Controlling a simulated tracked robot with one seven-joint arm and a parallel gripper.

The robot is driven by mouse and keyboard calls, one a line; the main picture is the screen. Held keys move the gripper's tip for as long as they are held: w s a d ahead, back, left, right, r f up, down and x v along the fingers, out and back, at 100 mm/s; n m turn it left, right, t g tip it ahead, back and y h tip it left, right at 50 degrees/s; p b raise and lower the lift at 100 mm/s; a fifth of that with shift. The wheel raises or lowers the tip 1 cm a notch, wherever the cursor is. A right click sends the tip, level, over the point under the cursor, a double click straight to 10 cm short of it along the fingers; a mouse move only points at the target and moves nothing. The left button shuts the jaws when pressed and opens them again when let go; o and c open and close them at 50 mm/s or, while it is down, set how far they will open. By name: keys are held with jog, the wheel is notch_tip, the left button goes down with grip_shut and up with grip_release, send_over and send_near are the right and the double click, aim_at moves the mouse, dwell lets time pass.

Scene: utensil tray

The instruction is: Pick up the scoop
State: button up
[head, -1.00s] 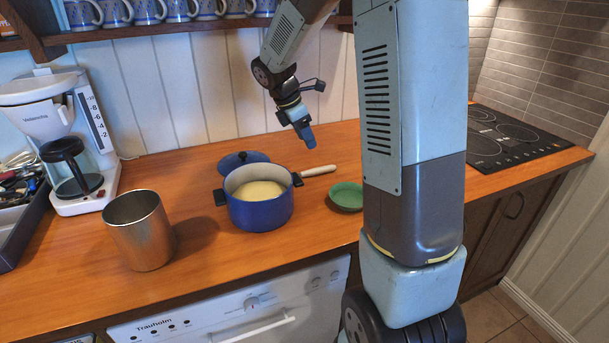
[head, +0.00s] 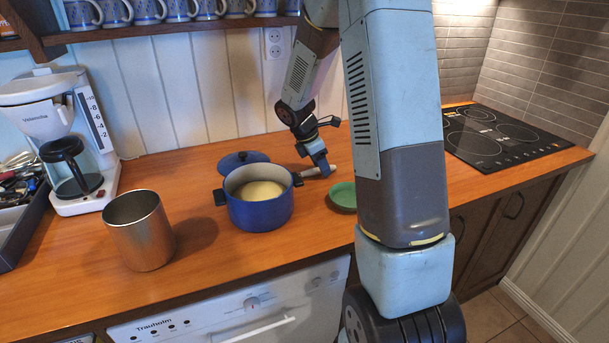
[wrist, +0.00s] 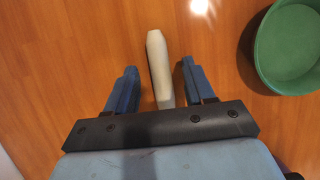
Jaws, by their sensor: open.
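The scoop's pale handle (wrist: 158,62) lies on the wooden counter between the two open fingers of my gripper (wrist: 158,88) in the wrist view. It does not visibly touch either finger there. In the head view, the handle's tip (head: 333,168) shows just beside my gripper (head: 325,172), which is low over the counter right of the blue pot. The rest of the scoop is hidden by my gripper and the pot.
A blue pot (head: 259,213) with pale contents stands close left of my gripper, its lid (head: 243,158) behind it. A green bowl (head: 343,195) is close in front, also in the wrist view (wrist: 290,50). A metal canister (head: 140,232) and coffee maker (head: 62,140) stand left.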

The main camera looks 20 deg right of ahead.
jog(key=shift+f, duration=0.25)
jog(key=shift+c, duration=0.5)
grip_shut()
